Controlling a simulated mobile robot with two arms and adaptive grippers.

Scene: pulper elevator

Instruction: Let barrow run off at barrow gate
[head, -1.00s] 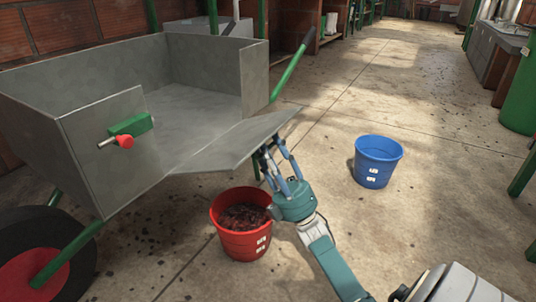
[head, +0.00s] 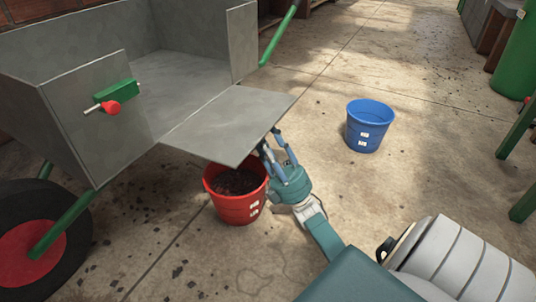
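The grey metal barrow (head: 80,125) stands at the left on a green frame. Its gate (head: 232,122) is a flat panel swung down at the opening in the side wall, sticking out over the floor. A green latch with a red knob (head: 112,107) sits on the wall left of the opening. The red bucket (head: 237,211) with dark contents stands below the gate's outer edge. My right gripper (head: 270,145) is at the gate's outer right edge, its fingertips partly hidden by the panel. I cannot tell whether it grips the gate. My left gripper is out of view.
An empty-looking blue bucket (head: 369,126) stands on the concrete floor to the right. The barrow's wheel (head: 40,245) is at the lower left. A green barrel (head: 515,55) and green legs are at the right edge. The floor between is clear, with dark spots near the barrow.

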